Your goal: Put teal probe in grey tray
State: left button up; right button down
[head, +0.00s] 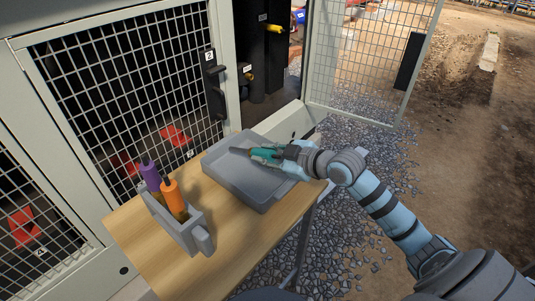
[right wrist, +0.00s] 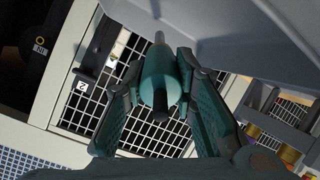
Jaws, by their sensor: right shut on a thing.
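The teal probe (head: 262,153) lies along my right gripper's fingers in the head view, its dark tip pointing left. My right gripper (head: 275,153) is shut on it, over the grey tray (head: 233,187). In the right wrist view the probe (right wrist: 160,78) sits between the two fingers of the gripper (right wrist: 160,70), seen end-on. The tray's grey underside or wall (right wrist: 240,50) fills the upper right there. I cannot tell whether the probe touches the tray floor. The tray looks otherwise empty. My left gripper is not in view.
A grey holder (head: 183,232) with a purple-handled probe (head: 150,175) and an orange-handled probe (head: 172,195) stands left of the tray on the wooden table (head: 150,252). Mesh panels (head: 110,90) rise behind. An open mesh door (head: 360,60) is behind right.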

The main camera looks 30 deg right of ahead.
aim_at(279, 157)
jog(key=shift+f, duration=0.45)
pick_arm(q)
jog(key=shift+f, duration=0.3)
pick_arm(e)
jog(key=shift+r, duration=0.15)
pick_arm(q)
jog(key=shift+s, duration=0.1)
pick_arm(e)
jog(key=c, duration=0.8)
grip_release()
jog(key=shift+o, duration=0.2)
jog(key=p+v, duration=0.6)
jog(key=shift+r+p, duration=0.2)
jog(key=shift+p, duration=0.1)
jog(key=shift+s+d+r+p, duration=0.1)
jog(key=shift+s+d+p, duration=0.05)
jog(key=shift+s+p, duration=0.35)
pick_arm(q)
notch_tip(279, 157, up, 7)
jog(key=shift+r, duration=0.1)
